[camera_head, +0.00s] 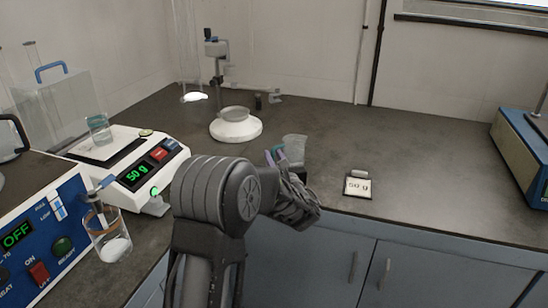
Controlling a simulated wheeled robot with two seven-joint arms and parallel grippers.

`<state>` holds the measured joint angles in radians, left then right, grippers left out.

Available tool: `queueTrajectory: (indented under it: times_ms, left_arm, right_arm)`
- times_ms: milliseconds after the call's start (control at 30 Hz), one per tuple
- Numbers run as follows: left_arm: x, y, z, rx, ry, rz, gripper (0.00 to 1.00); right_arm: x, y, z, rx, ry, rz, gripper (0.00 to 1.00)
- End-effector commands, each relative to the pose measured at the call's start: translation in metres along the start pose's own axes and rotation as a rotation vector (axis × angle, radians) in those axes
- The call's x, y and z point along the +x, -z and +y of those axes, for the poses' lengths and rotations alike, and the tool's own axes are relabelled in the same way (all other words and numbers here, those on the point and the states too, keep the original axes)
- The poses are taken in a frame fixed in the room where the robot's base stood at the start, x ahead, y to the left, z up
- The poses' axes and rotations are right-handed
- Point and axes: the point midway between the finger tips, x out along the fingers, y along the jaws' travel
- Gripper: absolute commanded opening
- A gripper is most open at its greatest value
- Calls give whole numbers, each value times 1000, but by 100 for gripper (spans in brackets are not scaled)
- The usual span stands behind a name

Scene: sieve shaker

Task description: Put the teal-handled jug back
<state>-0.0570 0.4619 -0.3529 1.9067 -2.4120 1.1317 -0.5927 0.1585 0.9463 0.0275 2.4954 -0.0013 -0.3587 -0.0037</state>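A second clear vessel with a teal tint (98,130) sits on the white balance (130,165), whose display reads 50 g. My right gripper is not in view.
A glass jug with white powder (113,245) is at the lower left, beside the blue control box (45,235). A white round-based stand (236,128) is behind my gripper. A "50 g" card (358,186) lies to the right. The bench between the card and the blue machine (525,150) is clear.

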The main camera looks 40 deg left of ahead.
Motion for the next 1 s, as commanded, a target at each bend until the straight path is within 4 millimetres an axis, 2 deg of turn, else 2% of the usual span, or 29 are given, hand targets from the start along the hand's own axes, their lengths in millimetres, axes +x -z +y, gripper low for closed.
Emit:
queueTrajectory:
  times_ms: [133,467,567,767,1000]
  left_arm:
    - [0,0,0,0,0,0,33]
    - [0,-3,0,0,0,0,33]
    - [-8,-2,-1,-1,1,0,33]
    - [-41,-2,-1,-1,3,0,33]
    - [-91,-2,-1,0,4,1,33]
  right_arm:
    - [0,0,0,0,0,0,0]
    - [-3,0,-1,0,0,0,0]
    - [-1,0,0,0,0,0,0]
    - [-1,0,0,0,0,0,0]
    - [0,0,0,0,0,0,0]
